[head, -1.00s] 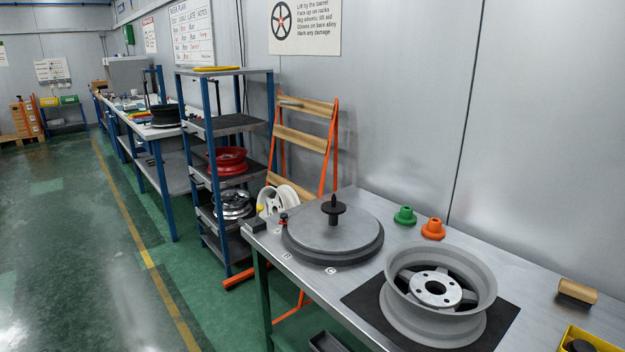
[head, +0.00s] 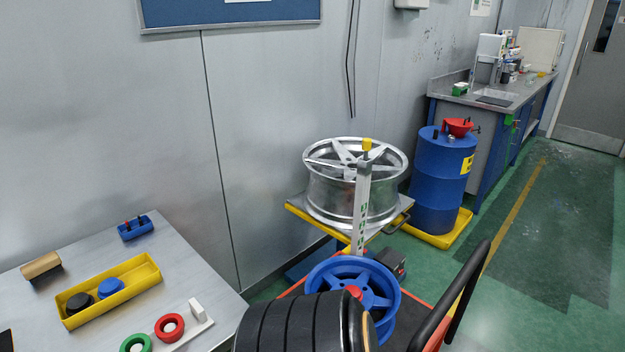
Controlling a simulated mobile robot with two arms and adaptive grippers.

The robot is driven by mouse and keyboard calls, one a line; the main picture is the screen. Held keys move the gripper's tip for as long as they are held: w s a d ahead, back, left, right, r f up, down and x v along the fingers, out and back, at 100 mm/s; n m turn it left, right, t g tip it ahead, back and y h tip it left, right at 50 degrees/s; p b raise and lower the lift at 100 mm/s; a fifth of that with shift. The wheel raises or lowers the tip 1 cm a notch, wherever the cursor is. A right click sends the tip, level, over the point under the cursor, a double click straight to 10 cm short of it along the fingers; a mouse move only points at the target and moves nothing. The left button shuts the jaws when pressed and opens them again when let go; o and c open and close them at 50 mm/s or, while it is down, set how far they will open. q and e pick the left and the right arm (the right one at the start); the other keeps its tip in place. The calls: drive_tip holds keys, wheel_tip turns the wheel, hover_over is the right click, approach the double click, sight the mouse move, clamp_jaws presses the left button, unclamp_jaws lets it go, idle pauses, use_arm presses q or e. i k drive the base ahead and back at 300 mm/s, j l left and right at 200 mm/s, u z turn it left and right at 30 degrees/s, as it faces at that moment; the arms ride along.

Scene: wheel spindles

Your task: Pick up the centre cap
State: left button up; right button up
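No part is clearly marked as the centre cap. A long yellow tray (head: 138,277) on the grey bench at the lower left holds a black round piece (head: 79,303) and a blue round piece (head: 111,288) side by side. Either could be a cap; I cannot tell which. Neither of my grippers is in the head view.
On the bench (head: 190,262) are a wood-backed brush (head: 41,265), a small blue holder (head: 136,228), and red (head: 169,326) and green (head: 135,343) rings. Right of it stand a black ribbed tyre (head: 300,325), blue wheel (head: 325,275), silver wheel (head: 325,203) and blue drum (head: 436,190).

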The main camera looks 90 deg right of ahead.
sight(354, 290)
drive_tip(key=z, duration=3.05)
